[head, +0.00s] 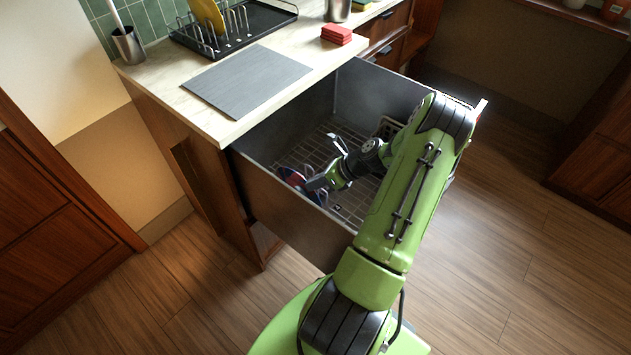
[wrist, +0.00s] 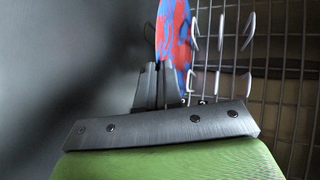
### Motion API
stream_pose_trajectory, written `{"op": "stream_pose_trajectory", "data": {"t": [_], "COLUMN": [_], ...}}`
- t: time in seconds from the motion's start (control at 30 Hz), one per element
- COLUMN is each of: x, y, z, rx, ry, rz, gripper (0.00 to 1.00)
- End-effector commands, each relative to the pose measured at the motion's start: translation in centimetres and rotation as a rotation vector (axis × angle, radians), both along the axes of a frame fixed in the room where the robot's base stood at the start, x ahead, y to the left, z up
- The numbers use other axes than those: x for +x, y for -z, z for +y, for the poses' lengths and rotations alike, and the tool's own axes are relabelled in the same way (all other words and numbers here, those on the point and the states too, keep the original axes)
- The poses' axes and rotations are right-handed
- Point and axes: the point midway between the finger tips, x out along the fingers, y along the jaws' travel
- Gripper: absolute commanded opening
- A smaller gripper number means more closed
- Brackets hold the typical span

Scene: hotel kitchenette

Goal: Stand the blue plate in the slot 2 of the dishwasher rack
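The blue plate (head: 293,178), blue with red patches, is at the near left end of the open dishwasher drawer. In the wrist view the plate (wrist: 172,32) stands upright, almost edge-on. The wire dishwasher rack (head: 352,208) lines the drawer; its pale tines (wrist: 247,32) rise just right of the plate. My gripper (head: 315,184) is down inside the drawer at the plate. In the wrist view a dark finger (wrist: 150,88) lies right beside the plate's left side; the other finger is not clear, so I cannot tell whether the plate is gripped. Slot numbers cannot be read.
On the counter are a grey mat (head: 247,80), a black drying rack (head: 262,27) with a yellow plate (head: 207,14), red sponges (head: 337,34) and a metal cup (head: 128,45). Much of the dishwasher rack looks empty.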

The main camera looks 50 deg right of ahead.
Motion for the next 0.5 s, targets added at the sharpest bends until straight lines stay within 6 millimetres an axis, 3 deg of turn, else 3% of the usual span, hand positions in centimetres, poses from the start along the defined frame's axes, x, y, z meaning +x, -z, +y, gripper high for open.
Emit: {"op": "stream_pose_trajectory", "data": {"t": [0.03, 0.17, 0.5], "x": [0.03, 0.02, -0.38], "y": [-0.05, -0.06, -0.45], "z": [-0.01, 0.0, -0.25], "rx": [0.0, -0.001, -0.001], "ry": [0.0, -0.001, 0.001], "rz": [-0.001, 0.0, 0.002], "gripper": [0.13, 0.33, 0.34]}}
